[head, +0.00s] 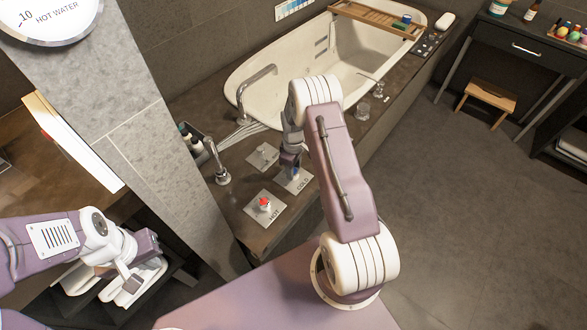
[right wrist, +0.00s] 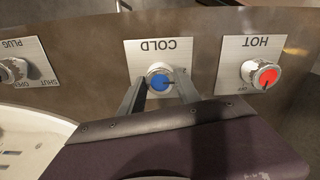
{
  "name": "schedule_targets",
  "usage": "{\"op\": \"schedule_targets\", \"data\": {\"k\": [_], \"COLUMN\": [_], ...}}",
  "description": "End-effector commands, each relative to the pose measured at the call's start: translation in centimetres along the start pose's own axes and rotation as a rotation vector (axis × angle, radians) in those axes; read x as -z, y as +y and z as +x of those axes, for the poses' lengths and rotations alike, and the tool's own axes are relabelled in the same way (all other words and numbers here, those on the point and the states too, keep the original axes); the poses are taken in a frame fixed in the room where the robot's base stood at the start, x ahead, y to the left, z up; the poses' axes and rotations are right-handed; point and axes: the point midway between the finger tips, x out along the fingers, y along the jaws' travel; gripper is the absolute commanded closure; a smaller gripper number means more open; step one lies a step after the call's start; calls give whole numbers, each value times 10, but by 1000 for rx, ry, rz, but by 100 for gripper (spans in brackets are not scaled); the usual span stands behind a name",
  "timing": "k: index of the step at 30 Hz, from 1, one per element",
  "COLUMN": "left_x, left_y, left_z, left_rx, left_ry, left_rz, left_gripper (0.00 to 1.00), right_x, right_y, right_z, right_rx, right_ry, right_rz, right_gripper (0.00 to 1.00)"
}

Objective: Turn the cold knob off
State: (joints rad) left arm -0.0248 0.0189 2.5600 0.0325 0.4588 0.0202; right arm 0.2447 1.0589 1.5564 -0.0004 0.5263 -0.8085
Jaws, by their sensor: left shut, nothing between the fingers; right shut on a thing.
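The cold knob (right wrist: 160,82) has a blue cap with a dark pointer line and sits on a silver COLD plate (right wrist: 192,55). In the right wrist view my right gripper (right wrist: 160,90) has one finger on each side of this knob and is shut on it. In the head view my right gripper (head: 291,163) is over the COLD plate (head: 301,183) and hides most of the knob. My left gripper (head: 152,243) is shut and empty at the lower left, away from the knobs.
The red hot knob (head: 265,203) stands beside the cold one; it also shows in the right wrist view (right wrist: 264,75). The PLUG knob (right wrist: 12,70) is on the other side. A tall tap (head: 220,176) and the bathtub (head: 237,85) are close by.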

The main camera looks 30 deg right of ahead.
Motion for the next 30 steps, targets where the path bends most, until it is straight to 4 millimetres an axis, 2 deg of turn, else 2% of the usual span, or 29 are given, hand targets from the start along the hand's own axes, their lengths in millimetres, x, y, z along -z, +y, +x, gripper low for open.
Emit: {"op": "schedule_targets", "data": {"k": [8,30], "left_x": [1,2], "left_y": [0,0], "left_z": [-7,-23], "left_rx": [0,0], "left_ry": [0,0], "left_rz": [0,0], "left_gripper": [100,100], "right_x": [0,1], "right_y": [0,0], "right_z": [-2,-1], "right_rx": [1,0], "right_ry": [0,1], "right_rz": [152,849], "right_gripper": [100,100]}}
